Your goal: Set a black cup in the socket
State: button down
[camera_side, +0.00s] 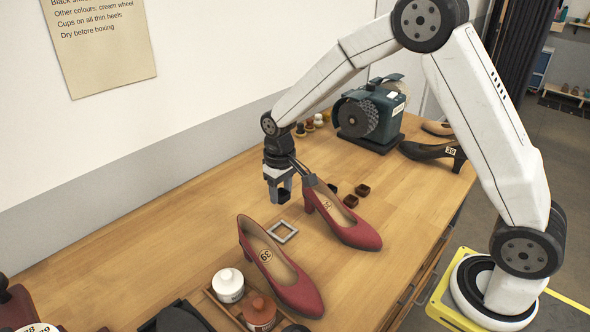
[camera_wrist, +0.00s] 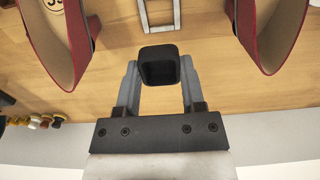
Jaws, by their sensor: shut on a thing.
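My gripper (camera_wrist: 160,75) is shut on a small black cup (camera_wrist: 158,53), which sits between the two fingertips with its hollow facing the wrist camera. In the side view my gripper (camera_side: 279,196) hangs above the table, just behind the socket; the cup is hard to make out there. The socket, a pale grey square frame (camera_side: 274,239), lies flat on the table between two red shoes. Part of it also shows at the top edge of the wrist view (camera_wrist: 161,27), beyond the cup. Cup and socket are apart.
Red heeled shoes stand on both sides of the socket, one at front left (camera_side: 291,288) and one at right (camera_side: 352,232). Several small dark cups (camera_side: 362,191) lie behind the right shoe. A bench grinder (camera_side: 372,112) stands further back; a white jar (camera_side: 228,287) stands in front.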

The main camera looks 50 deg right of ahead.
aim_at(281, 198)
jog(key=shift+f, duration=2.25)
jog(key=shift+f, duration=0.2)
jog(key=shift+f, duration=2.6)
jog(key=shift+f, duration=0.5)
jog(key=shift+c, duration=0.5)
grip_release()
jog(key=shift+r, duration=0.1)
jog(key=shift+r, duration=3.4)
